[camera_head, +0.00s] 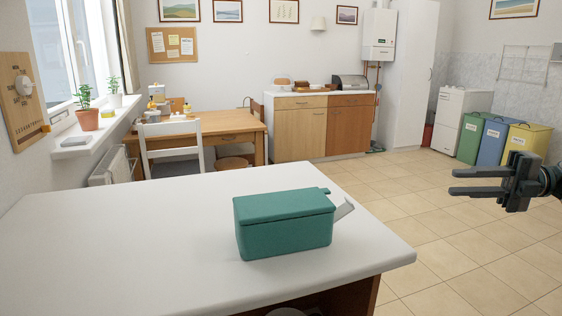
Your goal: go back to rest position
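My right gripper (480,181) comes in from the right edge, above the tiled floor and to the right of the white table. Its two dark fingers point left with a gap between them; it is open and empty. My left gripper is not in view. A closed teal box (285,228) with a lid sits on the white tabletop (120,235), near its right end. The gripper is well apart from the box.
The left and middle of the tabletop are clear. Behind stand a wooden table (228,126) with a white chair (171,130), and a wooden cabinet (300,128). Green (470,138), blue (492,142) and yellow (524,143) bins stand at the right. Tiled floor (440,240) is open between.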

